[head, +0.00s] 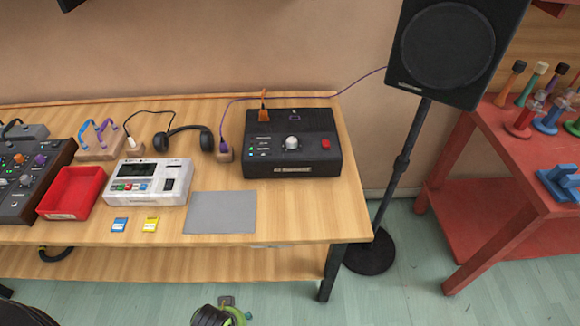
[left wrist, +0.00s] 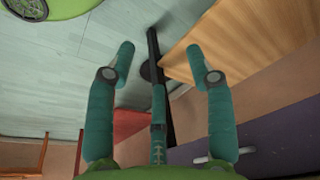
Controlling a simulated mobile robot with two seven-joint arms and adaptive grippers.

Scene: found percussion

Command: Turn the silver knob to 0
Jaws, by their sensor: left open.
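The silver knob (head: 291,143) is a small, rounded, light-grey cap on the top face of a black box (head: 258,157), in the head view. Its pointer and scale marks are too small to read. My left gripper (left wrist: 160,58) shows in the left wrist view, its two teal fingers wide apart with nothing between them. It is away from the knob, which does not show in that view. My right gripper is in neither view.
The wooden table (head: 285,225) also holds a red button (head: 326,144) on the box, a grey mat (head: 220,212), a white device (head: 174,183), a red tray (head: 70,192) and headphones (head: 185,138). A speaker (head: 447,45) on a stand (head: 396,175) is right of it.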

